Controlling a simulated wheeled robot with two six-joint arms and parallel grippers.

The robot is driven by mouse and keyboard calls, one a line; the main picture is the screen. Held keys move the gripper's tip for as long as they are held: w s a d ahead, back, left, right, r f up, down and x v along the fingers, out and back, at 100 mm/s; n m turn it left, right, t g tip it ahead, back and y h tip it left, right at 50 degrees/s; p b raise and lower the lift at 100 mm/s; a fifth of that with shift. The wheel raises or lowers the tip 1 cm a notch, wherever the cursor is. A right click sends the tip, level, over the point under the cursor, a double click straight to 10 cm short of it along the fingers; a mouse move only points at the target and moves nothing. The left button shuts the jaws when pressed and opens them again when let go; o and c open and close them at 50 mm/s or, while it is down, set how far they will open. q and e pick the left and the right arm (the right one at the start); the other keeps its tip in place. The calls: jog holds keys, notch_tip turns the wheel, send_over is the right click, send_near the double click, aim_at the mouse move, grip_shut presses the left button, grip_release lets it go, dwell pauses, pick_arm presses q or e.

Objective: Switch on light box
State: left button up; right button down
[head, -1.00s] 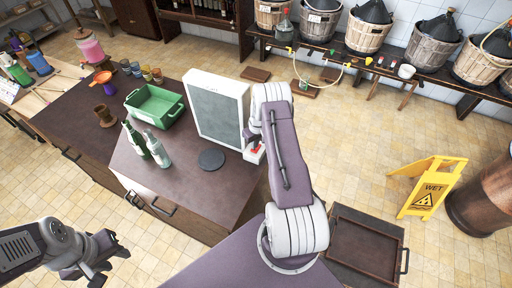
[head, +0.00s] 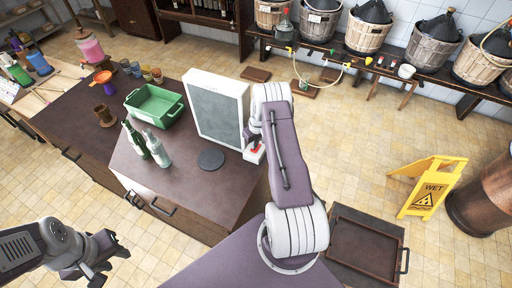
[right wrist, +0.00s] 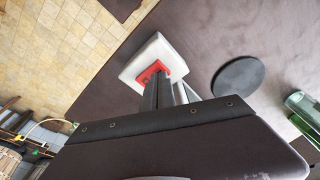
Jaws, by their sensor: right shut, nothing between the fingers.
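The light box (head: 219,108) is an upright white-framed panel on the dark counter; its grey face looks unlit. A small white switch box (head: 251,155) with a red rocker stands at its right. In the right wrist view the white box (right wrist: 141,66) and red rocker (right wrist: 151,71) are seen from above. My right gripper (right wrist: 166,88) is shut and empty, its fingertips at the rocker and seeming to touch it; part of the rocker is hidden. In the head view my right arm covers that gripper. My left gripper (head: 107,264) is open and empty, low at left, away from the counter.
A dark round disc (head: 211,159) lies before the light box. A green bottle (head: 136,139), a clear bottle (head: 157,149) and a green crate (head: 154,105) stand to its left. A yellow wet-floor sign (head: 429,187) stands on the floor at right.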

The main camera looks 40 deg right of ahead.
jog(key=shift+f+b, duration=0.7)
jog(key=shift+f, duration=0.05)
jog(key=shift+r, duration=0.1)
jog(key=shift+r+p, duration=2.1)
jog(key=shift+r, duration=1.35)
jog(key=shift+f, duration=0.1)
